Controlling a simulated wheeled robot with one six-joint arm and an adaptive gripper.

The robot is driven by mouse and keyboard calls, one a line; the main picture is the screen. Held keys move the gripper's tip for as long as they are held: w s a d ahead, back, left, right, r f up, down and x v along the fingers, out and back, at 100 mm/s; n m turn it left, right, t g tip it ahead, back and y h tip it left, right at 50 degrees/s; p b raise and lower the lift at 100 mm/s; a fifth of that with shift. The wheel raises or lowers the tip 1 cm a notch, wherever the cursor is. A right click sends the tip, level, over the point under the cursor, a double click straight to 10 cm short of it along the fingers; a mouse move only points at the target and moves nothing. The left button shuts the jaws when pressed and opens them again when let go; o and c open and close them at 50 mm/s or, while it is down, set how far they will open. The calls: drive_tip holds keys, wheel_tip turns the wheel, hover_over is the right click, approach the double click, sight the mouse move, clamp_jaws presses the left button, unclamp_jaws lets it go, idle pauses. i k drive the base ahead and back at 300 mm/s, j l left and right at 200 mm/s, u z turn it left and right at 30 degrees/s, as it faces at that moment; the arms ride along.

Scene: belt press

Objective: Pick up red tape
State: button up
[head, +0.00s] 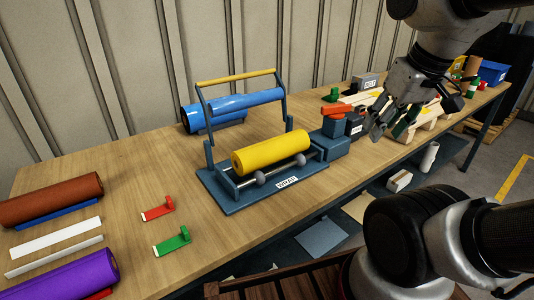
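A small flat red piece with a pale end (158,211) lies on the wooden table at the left, behind a similar green piece (173,241). A red block (337,110) sits on top of the dark blue box at the right end of the press. I cannot tell for sure which of these red things is the tape. My gripper (379,128) hangs over the right part of the table, right of the red block and apart from it. Its fingertips are small and dark here, and whether they are open is unclear.
The blue press (215,190) holds a yellow roll (270,150). A blue roll (235,102) lies behind it. A reddish-brown roll (50,200) and a purple roll (70,278) lie at the left. Wooden racks and small items crowd the right side. Bare table surrounds the small red and green pieces.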

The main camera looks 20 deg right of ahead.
sight(152, 215)
drive_tip(key=k+j, duration=0.1)
drive_tip(key=j, duration=0.3)
drive_tip(key=k+j+z, duration=0.1)
drive_tip(key=j, duration=0.3)
drive_tip(key=k+j+z, duration=0.1)
drive_tip(key=j, duration=0.25)
drive_tip(key=k+j, duration=0.25)
drive_tip(key=j, duration=0.15)
drive_tip(key=k+j+z, duration=0.1)
drive_tip(key=j, duration=0.65)
drive_tip(key=k+j+z, duration=0.1)
drive_tip(key=j, duration=0.3)
drive_tip(key=k+j, duration=0.1)
drive_tip(key=j, duration=0.5)
drive_tip(key=i+z, duration=0.05)
